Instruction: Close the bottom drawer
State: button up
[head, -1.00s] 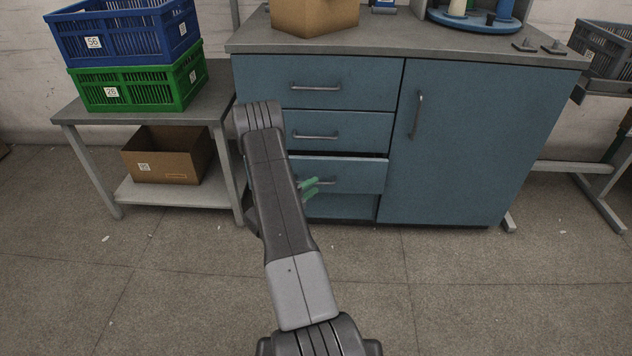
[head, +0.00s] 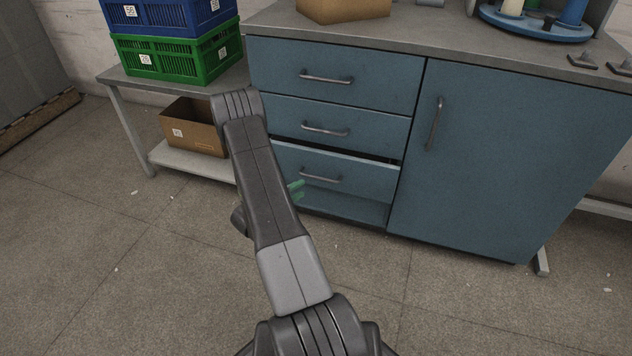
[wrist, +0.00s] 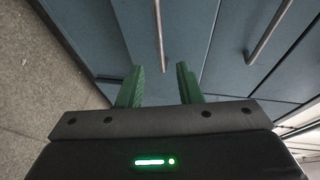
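The bottom drawer (head: 345,178) is the lowest of three blue drawers with bar handles. It stands a little out of the cabinet (head: 502,150), with a dark gap along its top edge. Its handle (head: 321,178) is a grey bar. My gripper (head: 298,189) has green fingers and is in front of the drawer's left part, partly hidden by my arm. In the wrist view my gripper (wrist: 159,86) has its fingers apart with nothing between them. A handle bar (wrist: 160,35) lies beyond the fingertips, apart from them.
The drawers above (head: 338,126) look shut. A table with a green crate (head: 165,60), a blue crate (head: 190,14) and a cardboard box (head: 195,127) stands left of the cabinet. The floor (head: 140,265) in front is clear.

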aim_at(318, 178)
jog(key=b+x, duration=0.2)
jog(key=x, duration=0.7)
jog(key=shift+w+d, duration=0.2)
jog(key=shift+c, duration=0.4)
grip_shut()
